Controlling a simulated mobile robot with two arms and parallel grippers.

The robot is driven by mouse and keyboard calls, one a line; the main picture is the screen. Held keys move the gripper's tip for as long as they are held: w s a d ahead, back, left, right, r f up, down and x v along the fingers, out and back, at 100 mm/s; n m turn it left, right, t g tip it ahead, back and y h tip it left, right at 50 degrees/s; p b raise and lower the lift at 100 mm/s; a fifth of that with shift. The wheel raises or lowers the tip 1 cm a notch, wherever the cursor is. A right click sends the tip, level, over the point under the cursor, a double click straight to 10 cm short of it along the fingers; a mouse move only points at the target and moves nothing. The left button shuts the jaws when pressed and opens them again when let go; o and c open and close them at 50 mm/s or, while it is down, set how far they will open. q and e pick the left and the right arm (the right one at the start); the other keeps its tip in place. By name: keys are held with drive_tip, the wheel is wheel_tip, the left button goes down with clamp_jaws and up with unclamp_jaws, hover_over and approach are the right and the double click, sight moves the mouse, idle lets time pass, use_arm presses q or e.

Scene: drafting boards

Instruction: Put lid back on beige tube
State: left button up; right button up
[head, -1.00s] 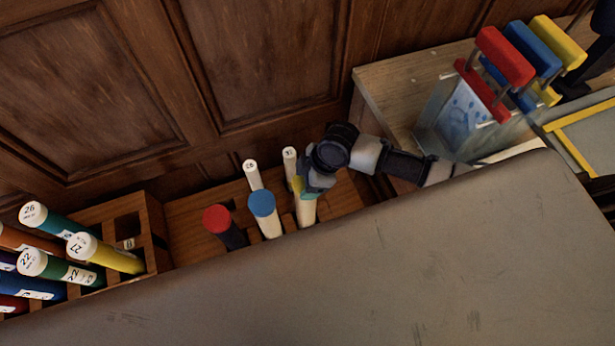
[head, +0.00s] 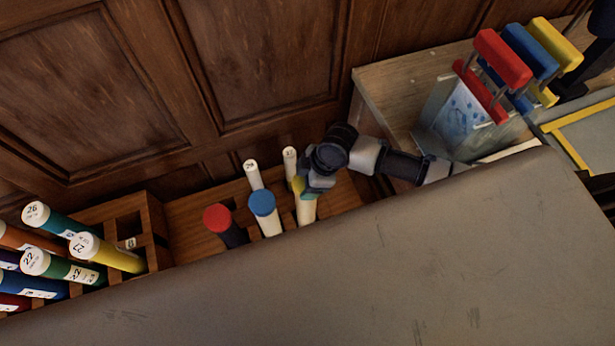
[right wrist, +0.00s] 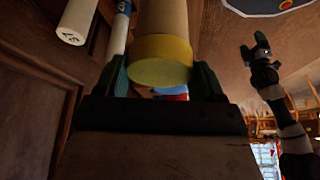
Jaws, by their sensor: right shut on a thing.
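A beige tube (head: 306,212) stands in the wooden rack, at the right of a small group of tubes. My right gripper (head: 302,187) is at its top and hides most of the lid. In the right wrist view the yellow lid (right wrist: 160,62) sits between the two fingers (right wrist: 164,84), which are shut on it. The lid lines up with the end of the beige tube (right wrist: 165,17) and appears to touch it; I cannot tell whether it is fully seated. My left gripper (right wrist: 254,47) shows at the right of the wrist view, with its fingers apart and nothing between them.
Beside the tube stand a blue-capped tube (head: 262,204), a red-capped tube (head: 217,218) and white-capped tubes (head: 251,167). A wooden rack (head: 157,232) of numbered tubes is at the left. The grey board edge (head: 350,260) lies close in front; wood panelling (head: 250,60) is behind.

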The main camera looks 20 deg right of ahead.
idle(0.3)
drive_tip(key=o, duration=1)
drive_tip(key=shift+r, duration=0.1)
drive_tip(key=shift+r+p, duration=3.45)
drive_tip(key=shift+p, duration=0.25)
drive_tip(key=shift+f, duration=0.1)
drive_tip(key=shift+c, duration=0.3)
clamp_jaws()
